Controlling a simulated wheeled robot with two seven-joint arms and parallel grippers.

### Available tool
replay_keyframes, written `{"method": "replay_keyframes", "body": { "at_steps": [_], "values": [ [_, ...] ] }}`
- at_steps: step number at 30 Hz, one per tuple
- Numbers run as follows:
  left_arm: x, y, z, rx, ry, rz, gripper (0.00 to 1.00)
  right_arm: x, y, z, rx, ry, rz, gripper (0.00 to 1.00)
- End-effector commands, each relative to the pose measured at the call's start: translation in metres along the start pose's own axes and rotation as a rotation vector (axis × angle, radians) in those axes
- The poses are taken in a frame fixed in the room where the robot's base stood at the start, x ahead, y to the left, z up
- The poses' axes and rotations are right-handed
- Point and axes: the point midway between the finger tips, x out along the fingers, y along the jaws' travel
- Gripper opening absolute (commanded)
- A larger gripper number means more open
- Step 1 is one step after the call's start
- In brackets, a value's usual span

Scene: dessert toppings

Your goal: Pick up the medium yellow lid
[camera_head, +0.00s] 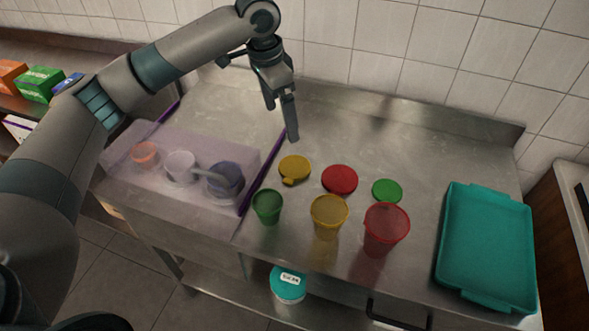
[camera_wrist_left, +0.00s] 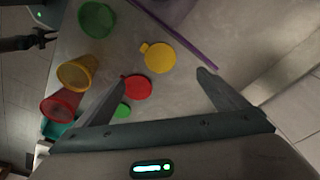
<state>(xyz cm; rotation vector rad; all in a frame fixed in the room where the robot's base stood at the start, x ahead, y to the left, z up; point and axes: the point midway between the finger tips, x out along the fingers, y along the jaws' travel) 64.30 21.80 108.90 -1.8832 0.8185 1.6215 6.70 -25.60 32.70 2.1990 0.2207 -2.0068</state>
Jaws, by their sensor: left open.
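The yellow lid (camera_head: 294,168) lies flat on the steel counter, its tab toward the front, just right of the purple-edged topping case. My left gripper (camera_head: 291,138) hangs above and behind it, pointing down, empty and apart from it. In the left wrist view the yellow lid (camera_wrist_left: 160,57) shows beyond the open fingers (camera_wrist_left: 165,80). A red lid (camera_head: 340,179) and a smaller green lid (camera_head: 387,190) lie to its right.
Green (camera_head: 267,207), yellow (camera_head: 329,217) and red (camera_head: 386,230) cups stand in front of the lids. A clear case (camera_head: 130,181) with topping tubs is at left; a teal tray (camera_head: 443,245) is at right. The counter behind the lids is clear up to the tiled wall.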

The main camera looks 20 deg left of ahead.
Motion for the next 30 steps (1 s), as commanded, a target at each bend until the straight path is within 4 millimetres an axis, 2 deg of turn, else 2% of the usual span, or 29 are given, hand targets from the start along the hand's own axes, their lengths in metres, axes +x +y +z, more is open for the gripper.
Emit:
{"method": "replay_keyframes", "body": {
  "at_steps": [7, 11, 30],
  "values": [
    [0.002, 0.0, 0.0, 0.0, 0.0, 0.0, 0.93, -0.002, 0.0, 0.0, 0.0, 0.0, 0.0, 0.31],
    [0.012, 0.001, 0.001, 0.0, -0.003, 0.002, 0.93, -0.005, 0.0, 0.0, 0.0, 0.0, 0.0, 0.31],
    [0.112, 0.0, 0.0, 0.0, -0.001, 0.001, 0.93, -0.037, 0.0, -0.004, 0.001, 0.0, -0.001, 0.31]
  ]
}}
